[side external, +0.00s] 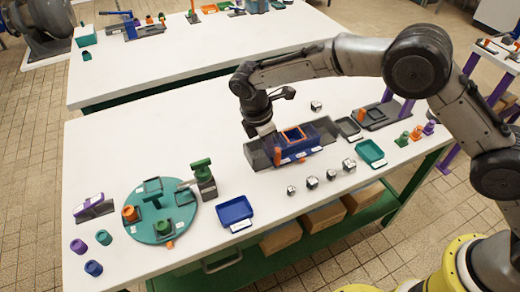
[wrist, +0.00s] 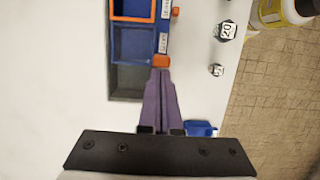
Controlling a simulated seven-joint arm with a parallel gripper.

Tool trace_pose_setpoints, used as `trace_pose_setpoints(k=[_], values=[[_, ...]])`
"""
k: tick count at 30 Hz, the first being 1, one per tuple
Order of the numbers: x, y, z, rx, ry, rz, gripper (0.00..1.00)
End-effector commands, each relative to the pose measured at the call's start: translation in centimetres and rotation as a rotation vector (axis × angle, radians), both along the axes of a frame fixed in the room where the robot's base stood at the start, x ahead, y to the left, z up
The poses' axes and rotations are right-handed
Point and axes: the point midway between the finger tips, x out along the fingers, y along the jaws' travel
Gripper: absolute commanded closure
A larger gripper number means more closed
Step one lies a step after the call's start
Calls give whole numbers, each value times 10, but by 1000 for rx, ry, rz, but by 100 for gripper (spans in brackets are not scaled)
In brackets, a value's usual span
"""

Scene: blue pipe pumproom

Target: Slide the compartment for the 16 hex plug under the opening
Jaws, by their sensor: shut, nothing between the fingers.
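A blue slider (side external: 296,147) sits in a long dark grey rail (side external: 257,159) on the white table. An orange frame (side external: 292,133) marks the opening on top. In the wrist view the orange-framed opening (wrist: 132,8) is at the top edge, with an open, empty-looking blue compartment (wrist: 133,43) below it. White labels (wrist: 163,42) run along its side, too small to read surely. An orange tab (wrist: 161,62) sticks out at the slider's near corner. My gripper (wrist: 162,72) is shut and empty, its purple fingertips at or just beside that tab; contact is unclear.
Several metal plugs (side external: 312,182) stand in front of the rail, one (side external: 316,105) behind it. A green tray (side external: 370,153) and grey tray (side external: 349,128) lie right. A teal turntable (side external: 161,210) and blue tray (side external: 235,211) are left. The table behind the rail is mostly clear.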

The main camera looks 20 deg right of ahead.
Motion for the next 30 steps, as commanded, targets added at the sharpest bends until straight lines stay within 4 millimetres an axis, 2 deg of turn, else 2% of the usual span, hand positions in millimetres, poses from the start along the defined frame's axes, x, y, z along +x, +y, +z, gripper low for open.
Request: trace_pose_setpoints(k=[11, 14, 18, 24, 30], values=[[0, 7, 0, 0, 0, 2, 100], [0, 20, -1, 1, -1, 3, 100], [0, 46, -1, 1, 0, 4, 100], [0, 54, 48, 3, -4, 1, 100], [1, 61, 80, 2, -3, 2, 100]])
